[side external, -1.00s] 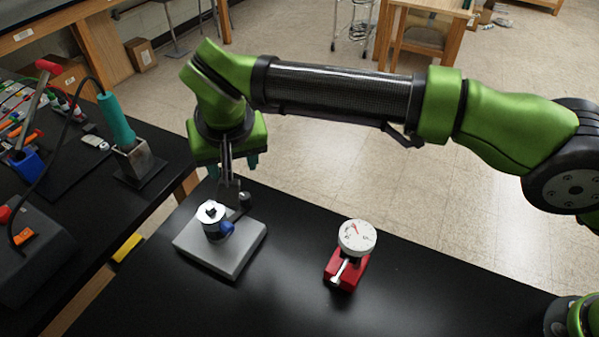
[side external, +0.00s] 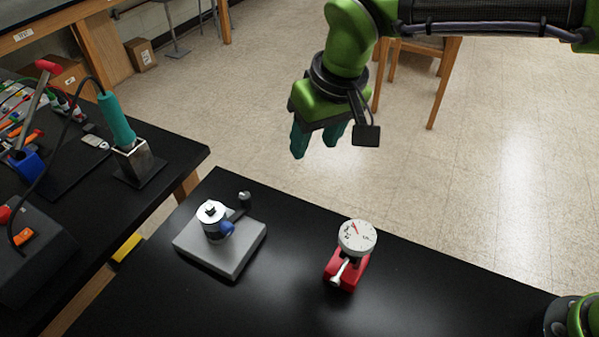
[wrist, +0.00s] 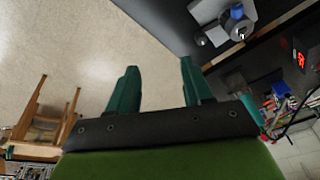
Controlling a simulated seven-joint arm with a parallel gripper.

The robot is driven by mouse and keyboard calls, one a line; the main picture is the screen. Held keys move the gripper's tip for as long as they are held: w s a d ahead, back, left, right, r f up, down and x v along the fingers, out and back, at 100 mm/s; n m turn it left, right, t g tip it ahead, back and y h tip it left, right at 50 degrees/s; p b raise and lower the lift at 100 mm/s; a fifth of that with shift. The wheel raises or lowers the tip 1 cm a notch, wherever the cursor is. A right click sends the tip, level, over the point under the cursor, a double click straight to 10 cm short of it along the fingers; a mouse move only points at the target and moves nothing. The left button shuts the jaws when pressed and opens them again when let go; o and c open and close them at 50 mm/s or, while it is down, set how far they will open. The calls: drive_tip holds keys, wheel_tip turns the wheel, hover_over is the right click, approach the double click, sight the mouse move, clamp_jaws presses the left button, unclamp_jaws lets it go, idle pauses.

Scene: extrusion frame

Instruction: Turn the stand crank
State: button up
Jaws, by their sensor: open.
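The stand has a grey base plate (side external: 232,262) and a silver-topped post (side external: 211,212) with a blue knob (side external: 227,229). Its crank (side external: 241,207) is a dark arm ending in a small upright knob at the back right of the post. The stand also shows at the top of the wrist view (wrist: 236,24). My gripper (side external: 316,146) is up in the air, right of the stand and well above the black table, touching nothing. In the wrist view its two teal fingers (wrist: 158,82) are spread apart with nothing between them.
A white dial gauge (side external: 357,237) on a red base (side external: 346,272) stands on the black table (side external: 310,318), right of the stand. A teal-handled tool in a metal holder (side external: 138,160) is on the left bench. The table between stand and gauge is clear.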

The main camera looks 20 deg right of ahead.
drive_tip(key=s+d+r, duration=0.1)
drive_tip(key=s+d, duration=0.1)
drive_tip(key=d, duration=0.5)
drive_tip(key=s+d+r+m+y, duration=0.1)
drive_tip(key=s+d+r, duration=0.1)
drive_tip(key=d, duration=0.5)
drive_tip(key=shift+s+d+t, duration=0.2)
drive_tip(key=shift+s+t, duration=0.1)
drive_tip(key=n+g+y, duration=0.2)
drive_tip(key=n, duration=1.2)
approach(245, 195)
drive_tip(key=x, duration=0.8)
drive_tip(key=shift+a+f, duration=0.15)
drive_tip(key=shift+f, duration=0.2)
